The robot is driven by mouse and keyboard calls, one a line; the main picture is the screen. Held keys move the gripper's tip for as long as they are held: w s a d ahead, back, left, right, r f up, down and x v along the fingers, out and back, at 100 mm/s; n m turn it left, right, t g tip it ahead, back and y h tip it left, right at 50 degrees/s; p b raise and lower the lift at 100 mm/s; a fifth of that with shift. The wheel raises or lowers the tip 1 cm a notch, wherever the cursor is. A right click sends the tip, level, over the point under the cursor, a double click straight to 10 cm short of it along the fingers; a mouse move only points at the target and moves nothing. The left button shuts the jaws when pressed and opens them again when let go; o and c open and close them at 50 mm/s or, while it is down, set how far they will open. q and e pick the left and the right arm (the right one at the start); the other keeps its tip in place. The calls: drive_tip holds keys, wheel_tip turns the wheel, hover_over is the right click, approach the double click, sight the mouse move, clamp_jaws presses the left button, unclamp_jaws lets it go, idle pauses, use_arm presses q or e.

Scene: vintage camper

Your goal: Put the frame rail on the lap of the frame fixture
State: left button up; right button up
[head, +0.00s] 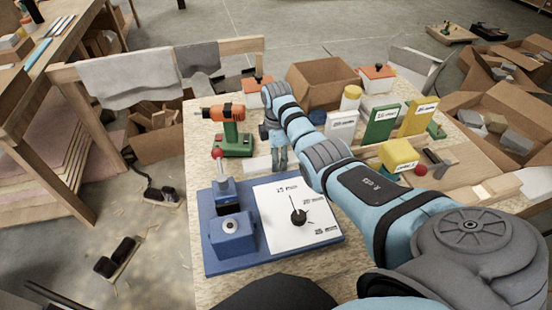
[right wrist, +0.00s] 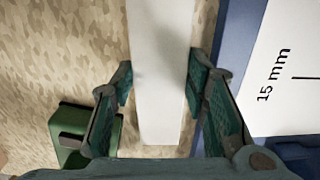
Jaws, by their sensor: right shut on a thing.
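The frame rail is a long pale bar (right wrist: 160,70), and its near end shows between my fingers in the right wrist view. In the head view its left end (head: 256,164) shows just left of my right gripper, and my arm hides much of the rest. My right gripper (head: 278,160) points down at the worktable and is shut on the rail; it also shows in the right wrist view (right wrist: 160,92). I cannot tell whether the rail touches the table. A wooden piece with pale blocks (head: 487,190) lies at the right; I cannot tell if it is the frame fixture.
A blue stand with a 15 mm dial card (head: 296,215) is close in front of the rail. An orange drill on a green base (head: 234,146) stands behind its left end. Green, white and yellow boxes (head: 382,122) stand right of my arm.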

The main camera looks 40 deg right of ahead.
drive_tip(key=shift+f, duration=0.2)
drive_tip(key=o, duration=1.1)
drive_tip(key=shift+c, duration=0.2)
drive_tip(key=shift+r, duration=0.1)
